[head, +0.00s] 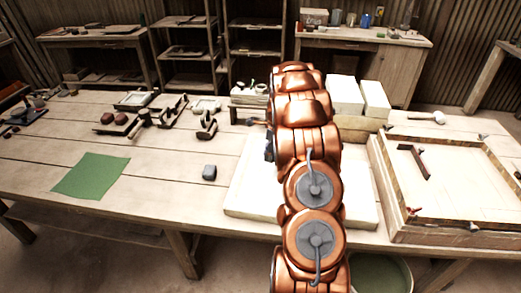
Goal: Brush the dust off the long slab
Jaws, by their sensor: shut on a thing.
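A long pale slab (248,190) lies flat on the workbench in the middle of the head view. My copper arm crosses over it and hides its middle. Whether dust lies on it is too fine to tell from here. My gripper is almost wholly hidden behind my arm. Only a small dark piece shows at the arm's left edge, above the slab's far part; I cannot tell whether it is gripper or a held thing. No brush can be made out.
A wooden frame tray (388,195) with a dark L-shaped piece (414,160) stands on the right. White blocks (345,93) sit behind the slab. A mallet (427,118) lies back right. A green cloth (91,175) lies at left; wooden tools stand behind.

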